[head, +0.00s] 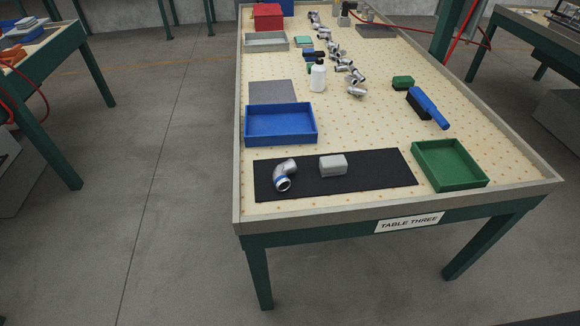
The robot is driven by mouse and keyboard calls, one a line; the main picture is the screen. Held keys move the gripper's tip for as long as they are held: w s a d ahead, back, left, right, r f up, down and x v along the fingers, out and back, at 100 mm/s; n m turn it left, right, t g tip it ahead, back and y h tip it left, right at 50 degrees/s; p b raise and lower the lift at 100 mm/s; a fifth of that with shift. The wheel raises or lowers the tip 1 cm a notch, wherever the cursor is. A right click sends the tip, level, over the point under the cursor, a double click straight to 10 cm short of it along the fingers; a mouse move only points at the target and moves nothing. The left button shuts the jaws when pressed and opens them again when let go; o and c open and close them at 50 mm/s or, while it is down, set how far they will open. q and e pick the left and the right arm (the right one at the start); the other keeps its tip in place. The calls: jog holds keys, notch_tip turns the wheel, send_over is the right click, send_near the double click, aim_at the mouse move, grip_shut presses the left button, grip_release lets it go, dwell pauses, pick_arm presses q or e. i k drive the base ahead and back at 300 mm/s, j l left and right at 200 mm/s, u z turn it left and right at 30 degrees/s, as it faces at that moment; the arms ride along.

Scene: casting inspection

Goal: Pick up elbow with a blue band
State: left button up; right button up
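The elbow with a blue band (287,171) lies on the black mat (384,172) near the front left of the table. It is a silver metal pipe elbow, and its blue band circles the open end facing the front. A small grey block (333,166) lies on the same mat to its right, apart from it. Neither of my grippers shows in the head view.
A blue tray (281,124) stands behind the mat and a green tray (449,165) stands to its right. A white bottle (318,77), a blue-handled tool (428,107) and several silver fittings (356,88) are farther back. The table's front edge (410,206) is raised.

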aim_at(282, 183)
jog(key=i+j+z, duration=0.3)
jog(key=j+z, duration=0.25)
jog(key=j, duration=0.15)
jog(key=i+j+z, duration=0.15)
jog(key=j+z, duration=0.15)
jog(key=j, duration=0.15)
jog(key=j+z, duration=0.3)
jog(key=j, duration=0.15)
jog(key=i, duration=0.05)
